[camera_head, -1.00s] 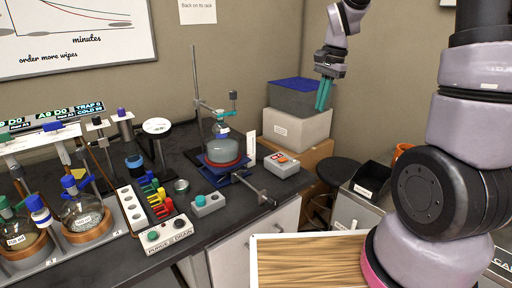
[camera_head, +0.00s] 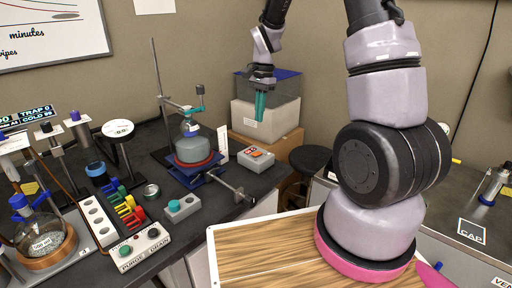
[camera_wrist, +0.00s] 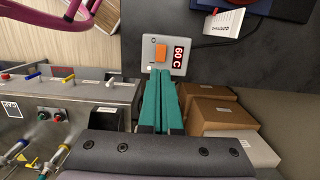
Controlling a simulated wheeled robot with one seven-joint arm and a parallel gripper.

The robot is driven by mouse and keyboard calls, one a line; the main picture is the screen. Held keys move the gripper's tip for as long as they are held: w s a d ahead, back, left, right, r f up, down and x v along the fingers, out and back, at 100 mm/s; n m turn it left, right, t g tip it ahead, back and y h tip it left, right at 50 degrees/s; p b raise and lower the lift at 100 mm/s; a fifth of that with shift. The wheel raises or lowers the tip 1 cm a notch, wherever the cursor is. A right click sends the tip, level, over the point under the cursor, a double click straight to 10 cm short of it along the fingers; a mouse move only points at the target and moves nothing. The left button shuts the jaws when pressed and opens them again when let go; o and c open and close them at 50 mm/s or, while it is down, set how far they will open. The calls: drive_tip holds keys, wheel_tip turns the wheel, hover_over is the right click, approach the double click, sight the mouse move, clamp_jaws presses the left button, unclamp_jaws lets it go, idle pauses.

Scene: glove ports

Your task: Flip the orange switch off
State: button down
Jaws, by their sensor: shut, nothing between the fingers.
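The orange switch (camera_wrist: 161,52) is a small rocker on a light grey control box (camera_wrist: 165,44), beside a red display reading about 60 C (camera_wrist: 179,55). In the head view the same box (camera_head: 256,160) sits on the dark bench near its right end, too small to read the rocker's tilt. My gripper (camera_head: 260,105) is shut and empty, with teal fingers pointing down, above and behind the box in the picture. In the wrist view the fingertips (camera_wrist: 160,72) lie just below the switch in the picture; I see no clear contact.
A flask on a blue stand (camera_head: 196,155) stands left of the box, with a metal rod (camera_head: 232,188) sticking out between. A purge and drain box (camera_head: 138,247) is front left.

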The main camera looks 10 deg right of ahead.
sight(259, 153)
drive_tip(key=f, duration=0.8)
drive_tip(key=s+a+f, duration=0.1)
drive_tip(key=f, duration=0.3)
drive_tip(key=shift+a, duration=0.1)
drive_tip(key=shift+s+f, duration=0.1)
drive_tip(key=shift+f, duration=0.15)
drive_tip(key=shift+w+d, duration=0.45)
drive_tip(key=shift+d, duration=0.2)
drive_tip(key=shift+w+r, duration=0.1)
